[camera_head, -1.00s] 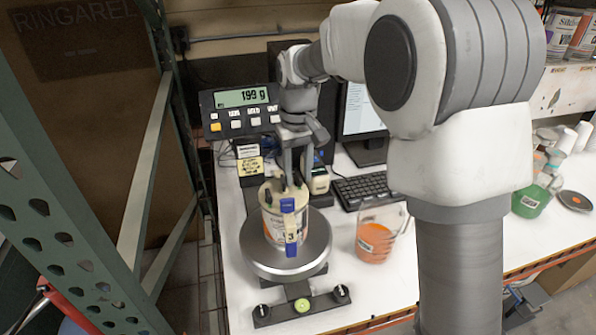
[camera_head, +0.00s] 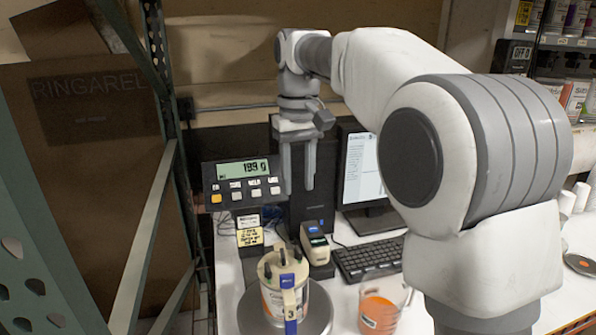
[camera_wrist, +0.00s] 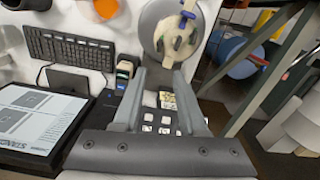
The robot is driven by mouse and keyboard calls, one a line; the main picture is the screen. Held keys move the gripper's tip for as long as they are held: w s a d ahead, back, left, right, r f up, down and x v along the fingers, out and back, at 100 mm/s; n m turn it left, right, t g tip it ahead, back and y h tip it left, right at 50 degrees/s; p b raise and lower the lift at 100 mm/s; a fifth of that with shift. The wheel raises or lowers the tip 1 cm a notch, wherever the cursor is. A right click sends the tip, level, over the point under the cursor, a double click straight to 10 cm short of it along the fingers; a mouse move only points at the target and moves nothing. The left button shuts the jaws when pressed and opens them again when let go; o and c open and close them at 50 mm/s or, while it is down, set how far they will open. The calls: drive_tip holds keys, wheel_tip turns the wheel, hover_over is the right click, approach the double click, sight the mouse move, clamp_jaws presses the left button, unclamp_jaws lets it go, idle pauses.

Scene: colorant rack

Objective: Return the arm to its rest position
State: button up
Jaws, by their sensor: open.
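My gripper (camera_head: 299,188) is open and empty in the head view, raised above the bench with its fingers pointing down. In the wrist view my gripper (camera_wrist: 160,75) shows two parted fingers with nothing between them. A paint can (camera_head: 285,296) with a cream lid and a blue strip stands upright on the round scale pan (camera_head: 325,317), below and apart from the fingers. The can also shows in the wrist view (camera_wrist: 180,38), beyond the fingertips. The scale display (camera_head: 243,170) behind it reads about 199 g.
A monitor (camera_head: 367,165) and keyboard (camera_head: 366,260) stand right of the scale. A green metal frame (camera_head: 145,245) rises on the left. Shelves with containers (camera_head: 560,20) are at upper right. Space above the can is clear.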

drive_tip(key=shift+r, duration=0.55)
drive_tip(key=s+d+r+m+t, duration=0.1)
drive_tip(key=s+d+r+t, duration=0.1)
drive_tip(key=s+d, duration=0.45)
drive_tip(key=s+d+f+m+t, duration=0.1)
drive_tip(key=s+d+f, duration=0.3)
drive_tip(key=s, duration=0.5)
drive_tip(key=s+d+f+m+t, duration=0.2)
drive_tip(key=s+d+f, duration=0.2)
drive_tip(key=s, duration=0.5)
wheel_tip(320, 180, down, 3)
drive_tip(key=shift+d+r+m+t+b, duration=0.2)
drive_tip(key=shift+d+m+t+b, duration=0.1)
drive_tip(key=shift+m, duration=0.1)
drive_tip(key=shift+s, duration=0.1)
